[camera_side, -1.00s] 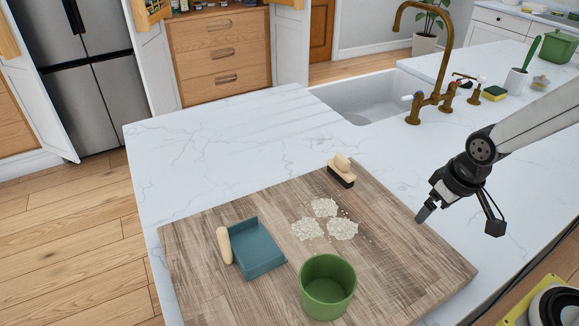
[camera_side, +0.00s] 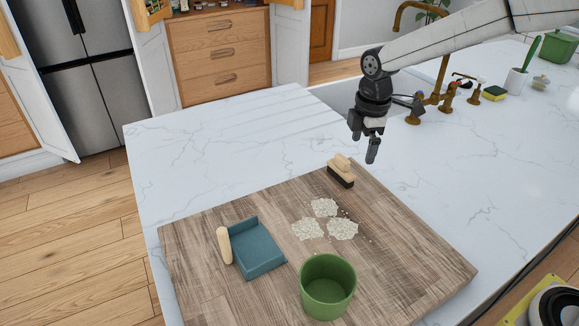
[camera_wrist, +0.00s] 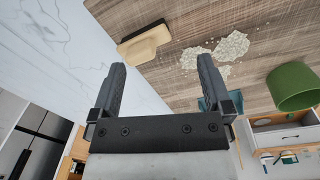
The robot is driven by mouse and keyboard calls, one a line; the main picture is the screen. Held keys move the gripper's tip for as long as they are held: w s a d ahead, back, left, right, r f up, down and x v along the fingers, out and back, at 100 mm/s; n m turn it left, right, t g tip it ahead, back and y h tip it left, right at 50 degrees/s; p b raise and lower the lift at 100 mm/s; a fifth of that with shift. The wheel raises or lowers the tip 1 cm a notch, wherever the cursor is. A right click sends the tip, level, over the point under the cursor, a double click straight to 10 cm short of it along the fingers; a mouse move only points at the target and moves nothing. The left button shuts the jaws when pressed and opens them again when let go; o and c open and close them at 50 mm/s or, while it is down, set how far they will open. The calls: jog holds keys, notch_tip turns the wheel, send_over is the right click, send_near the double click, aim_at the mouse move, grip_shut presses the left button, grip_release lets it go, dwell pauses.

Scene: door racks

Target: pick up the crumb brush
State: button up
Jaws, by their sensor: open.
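The crumb brush (camera_side: 341,169) has a pale wooden handle and a dark bristle base. It sits on the wooden board (camera_side: 210,219) near its far edge, bristles down. The brush also shows in the wrist view (camera_wrist: 144,44), beyond and between my fingertips. My gripper (camera_side: 364,150) is open and empty, in the air above the counter near the brush and apart from it. Its two fingers also show in the wrist view (camera_wrist: 160,62).
Several piles of pale crumbs (camera_side: 325,207) lie beside the brush. A teal dustpan (camera_side: 259,249) and a green pot (camera_side: 327,286) stand on the board. The sink (camera_side: 340,96) and brass tap (camera_side: 437,98) are behind my arm. The counter left of the brush is clear.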

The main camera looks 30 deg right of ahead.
aim_at(343, 157)
jog(key=w+n, duration=0.1)
jog(key=w+a+r+n, duration=0.1)
jog(key=w+a+n, duration=0.1)
jog(key=n, duration=0.1)
jog(key=shift+w+r+g, duration=0.15)
jog(key=shift+w+g, duration=0.15)
jog(key=shift+w, duration=0.1)
jog(key=shift+d+f, duration=0.1)
jog(key=shift+f, duration=1.2)
jog(key=shift+w+f, duration=0.2)
jog(key=shift+f, duration=2.4)
jog(key=c, duration=1.3)
jog(key=shift+r, duration=0.15)
